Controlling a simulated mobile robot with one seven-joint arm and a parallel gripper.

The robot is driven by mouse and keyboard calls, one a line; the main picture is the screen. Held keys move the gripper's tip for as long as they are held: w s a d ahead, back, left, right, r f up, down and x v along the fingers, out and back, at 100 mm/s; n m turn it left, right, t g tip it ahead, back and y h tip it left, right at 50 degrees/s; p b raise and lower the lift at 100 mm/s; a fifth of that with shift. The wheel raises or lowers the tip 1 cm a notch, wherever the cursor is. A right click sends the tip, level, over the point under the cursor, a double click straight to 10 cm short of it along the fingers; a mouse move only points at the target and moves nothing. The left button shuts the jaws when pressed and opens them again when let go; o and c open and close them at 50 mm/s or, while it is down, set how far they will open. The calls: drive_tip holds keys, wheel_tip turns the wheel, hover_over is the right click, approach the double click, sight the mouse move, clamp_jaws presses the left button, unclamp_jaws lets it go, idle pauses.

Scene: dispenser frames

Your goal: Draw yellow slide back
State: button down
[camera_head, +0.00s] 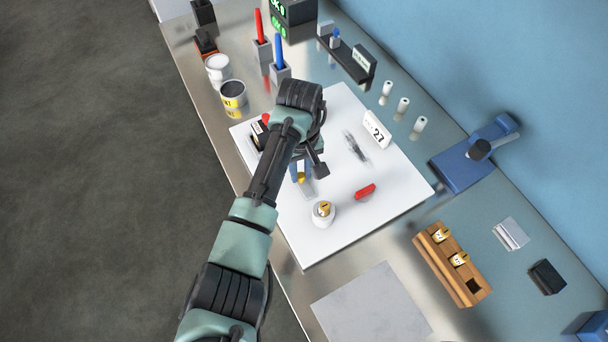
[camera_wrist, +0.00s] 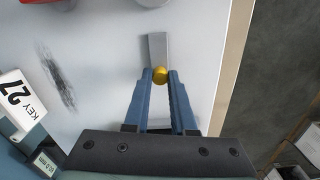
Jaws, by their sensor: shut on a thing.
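My gripper (camera_wrist: 160,82) points down over the white board, with its two blue fingers shut on a small yellow knob (camera_wrist: 160,75). The knob sits at the near end of a grey metal strip (camera_wrist: 158,48), which runs on beyond the fingertips in the wrist view. In the head view the yellow knob (camera_head: 301,179) shows just below my blue fingers (camera_head: 298,168), with the grey strip (camera_head: 309,189) beside it. My wrist hides part of this area, and the strip under the fingers is partly covered.
The white board (camera_head: 290,240) carries a round white piece with a yellow top (camera_head: 323,213), a red piece (camera_head: 366,191) and a card marked 27 (camera_head: 377,131). A red-and-black object (camera_head: 260,132) is at the left. A wooden rack (camera_head: 435,258) stands off the board, lower right.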

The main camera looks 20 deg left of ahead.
sight(300, 174)
drive_tip(key=shift+w+a+r, duration=0.1)
drive_tip(key=shift+w+a, duration=0.05)
drive_tip(key=c, duration=0.7)
unclamp_jaws()
wheel_tip(300, 174, up, 13)
drive_tip(key=shift+p, duration=0.95)
